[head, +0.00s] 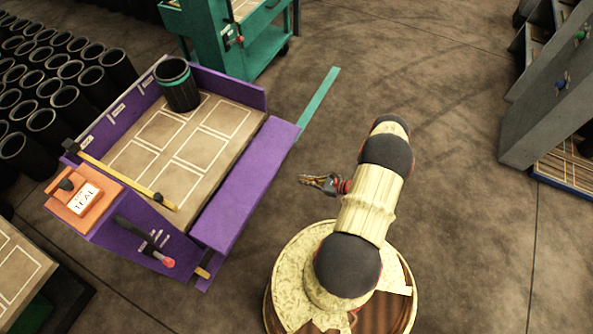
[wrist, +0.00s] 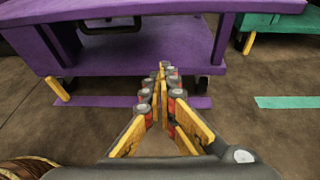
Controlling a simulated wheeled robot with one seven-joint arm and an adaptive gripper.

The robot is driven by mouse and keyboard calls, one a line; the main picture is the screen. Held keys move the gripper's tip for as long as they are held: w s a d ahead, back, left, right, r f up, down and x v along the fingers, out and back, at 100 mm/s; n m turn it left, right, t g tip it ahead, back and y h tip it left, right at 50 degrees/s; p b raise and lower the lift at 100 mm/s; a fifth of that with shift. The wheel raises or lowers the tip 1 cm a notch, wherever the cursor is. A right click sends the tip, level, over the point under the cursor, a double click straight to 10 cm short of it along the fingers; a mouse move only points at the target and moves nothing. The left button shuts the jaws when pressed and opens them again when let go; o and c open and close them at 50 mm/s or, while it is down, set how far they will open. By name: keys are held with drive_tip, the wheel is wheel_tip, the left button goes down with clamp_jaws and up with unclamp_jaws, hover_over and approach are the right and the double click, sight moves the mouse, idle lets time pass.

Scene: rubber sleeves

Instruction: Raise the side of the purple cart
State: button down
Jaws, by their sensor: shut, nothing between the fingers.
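The purple cart (head: 112,128) stands left of my arm in the head view. Its side panel nearest me (head: 246,185) lies folded out, about flat, along the right edge of the deck. The far and back sides stand upright. My gripper (head: 304,179) is shut and empty, to the right of the side panel and apart from it. In the wrist view the fingers (wrist: 163,70) meet at the tips in front of the cart's lower purple shelf (wrist: 130,62). A lever with a red knob (head: 168,262) is on the cart's near end.
A black sleeve with a teal band (head: 178,88) stands on the deck, and a yellow bar (head: 125,180) crosses it. An orange box labelled TEAL (head: 84,198) sits at the near corner. A teal cart (head: 262,48) stands behind. Grey racks (head: 545,110) are at right. Floor between is clear.

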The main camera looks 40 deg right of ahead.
drive_tip(key=w+a+f+b, duration=0.1)
drive_tip(key=w+f+b, duration=0.15)
drive_tip(key=w, duration=0.75)
drive_tip(key=shift+m+t+h, duration=0.3)
drive_tip(key=shift+t+h, duration=0.1)
drive_tip(key=shift+r+b, duration=0.6)
drive_tip(key=shift+r, duration=1.65)
drive_tip(key=shift+s, duration=0.1)
